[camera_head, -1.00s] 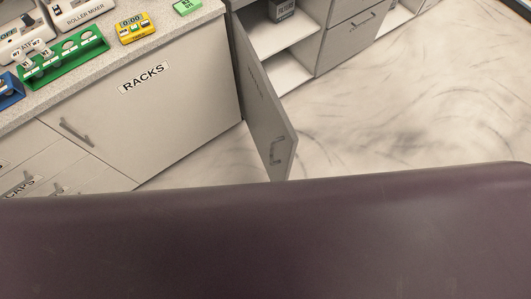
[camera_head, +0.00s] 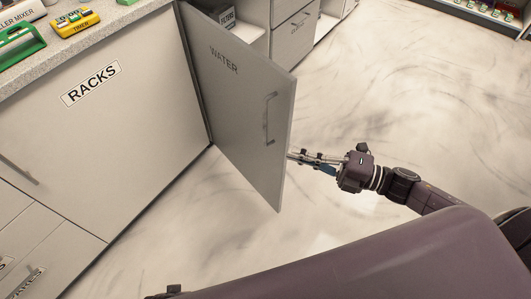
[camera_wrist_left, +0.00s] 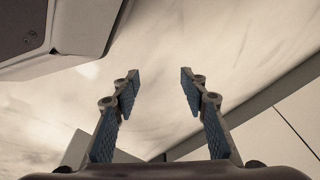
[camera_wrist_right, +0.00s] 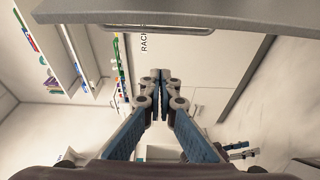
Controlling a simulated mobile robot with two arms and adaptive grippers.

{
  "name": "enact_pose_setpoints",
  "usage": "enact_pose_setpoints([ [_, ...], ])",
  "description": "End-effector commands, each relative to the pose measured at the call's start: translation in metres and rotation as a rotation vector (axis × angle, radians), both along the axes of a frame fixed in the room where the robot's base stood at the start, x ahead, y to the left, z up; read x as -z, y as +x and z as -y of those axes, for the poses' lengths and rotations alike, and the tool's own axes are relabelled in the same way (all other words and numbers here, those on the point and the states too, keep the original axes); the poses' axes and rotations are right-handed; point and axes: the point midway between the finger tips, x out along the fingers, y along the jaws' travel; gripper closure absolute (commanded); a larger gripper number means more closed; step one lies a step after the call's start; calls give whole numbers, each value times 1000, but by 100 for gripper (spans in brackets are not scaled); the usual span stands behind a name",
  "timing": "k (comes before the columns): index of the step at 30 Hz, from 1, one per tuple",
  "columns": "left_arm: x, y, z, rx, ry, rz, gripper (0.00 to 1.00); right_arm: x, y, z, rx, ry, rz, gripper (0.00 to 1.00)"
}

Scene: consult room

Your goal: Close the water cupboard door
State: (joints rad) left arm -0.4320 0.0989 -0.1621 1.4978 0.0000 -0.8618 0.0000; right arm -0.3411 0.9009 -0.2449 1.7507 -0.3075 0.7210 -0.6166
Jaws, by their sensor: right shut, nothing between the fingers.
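The grey water cupboard door (camera_head: 238,112) stands open in the head view, with its WATER label and a bar handle (camera_head: 269,118) on the face towards me. My right gripper (camera_head: 291,155) is shut and empty, its fingertips beside the door's free edge; I cannot tell if they touch it. In the right wrist view the shut fingertips (camera_wrist_right: 160,76) sit below a grey panel with a bar handle (camera_wrist_right: 158,29), apparently this door. My left gripper (camera_wrist_left: 160,76) is open and empty in the left wrist view, over pale floor.
The RACKS cupboard (camera_head: 115,140) is shut, left of the door, under a counter (camera_head: 75,48) with a yellow timer (camera_head: 75,22). A drawer unit (camera_head: 292,33) stands beyond the door. The marbled floor (camera_head: 410,85) is clear to the right.

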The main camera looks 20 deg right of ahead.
Motion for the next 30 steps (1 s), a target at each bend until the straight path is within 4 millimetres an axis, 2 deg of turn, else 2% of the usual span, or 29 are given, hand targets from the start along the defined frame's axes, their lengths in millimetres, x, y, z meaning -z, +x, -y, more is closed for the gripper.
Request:
enact_pose_setpoints([
  [4,-1,2,0,0,0,2,60,-3,2,-8,-16,-3,15,100],
  [8,-4,3,0,-1,-1,2,60,-4,12,-22,-14,0,16,100],
  [21,-8,5,0,-1,0,5,60,-4,59,-86,-12,0,14,100],
  [24,-10,7,1,-1,0,5,60,-1,68,-68,-9,-6,10,100],
  [30,-19,14,2,-2,-1,16,60,-2,78,-53,-11,-3,9,100],
])
